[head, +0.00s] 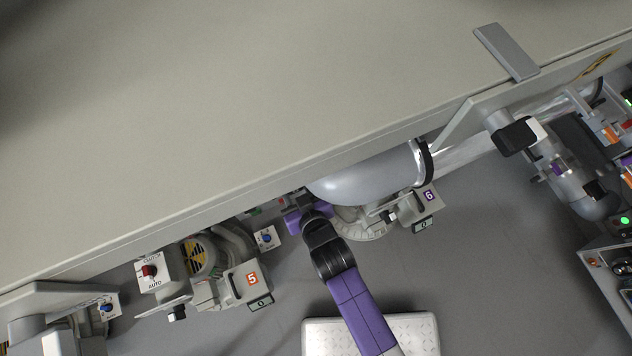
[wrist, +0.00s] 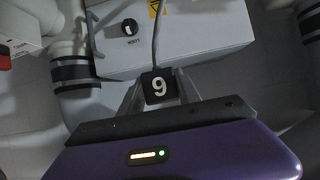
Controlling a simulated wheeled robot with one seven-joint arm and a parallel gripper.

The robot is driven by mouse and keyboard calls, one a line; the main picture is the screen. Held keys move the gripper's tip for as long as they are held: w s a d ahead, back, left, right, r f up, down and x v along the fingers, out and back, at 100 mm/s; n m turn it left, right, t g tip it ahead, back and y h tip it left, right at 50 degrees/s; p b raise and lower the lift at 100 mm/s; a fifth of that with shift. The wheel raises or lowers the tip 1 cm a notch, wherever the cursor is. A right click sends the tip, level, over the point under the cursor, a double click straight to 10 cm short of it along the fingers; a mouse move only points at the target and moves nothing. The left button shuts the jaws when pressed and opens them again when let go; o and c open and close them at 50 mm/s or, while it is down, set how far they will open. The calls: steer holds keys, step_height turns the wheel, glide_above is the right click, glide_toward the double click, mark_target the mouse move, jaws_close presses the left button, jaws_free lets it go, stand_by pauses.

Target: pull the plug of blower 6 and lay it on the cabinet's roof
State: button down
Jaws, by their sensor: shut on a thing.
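Blower 6 (head: 362,222), with a purple 6 label (head: 430,196), stands below the front edge of the cabinet's roof (head: 250,90), a wide, bare grey surface. My gripper (head: 300,198) is just left of this blower, below the roof's edge; its fingertips are hard to make out there. In the wrist view my gripper (wrist: 160,92) is shut on a black plug (wrist: 159,87). Its white digit reads as 9 in the picture, which could be an upside-down 6. A dark cable (wrist: 155,45) runs up from it. I cannot tell whether the plug is in a socket.
Blower 5 (head: 215,280) stands to the left. A grey bracket (head: 506,52) lies across the roof's edge at the upper right. A light step plate (head: 415,330) is on the floor under my arm. A grey box with a knob (wrist: 190,42) is behind the plug.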

steer(key=s+a+b, duration=0.4)
steer(key=a+b, duration=0.4)
steer(key=a, duration=0.2)
steer(key=shift+s+a, duration=0.25)
steer(key=shift+a, duration=0.15)
stand_by(0.9)
steer(key=shift+w+a+b, duration=0.5)
steer(key=shift+w+a, duration=0.35)
steer(key=shift+w, duration=1.15)
steer(key=shift+w+a+b, duration=0.55)
steer(key=shift+w+a, duration=0.3)
steer(key=shift+w, duration=1.15)
steer(key=shift+w+a+b, duration=0.5)
steer(key=shift+w+a, duration=0.35)
steer(key=shift+w, duration=1.15)
steer(key=shift+f+b, duration=1.4)
steer(key=shift+f, duration=0.3)
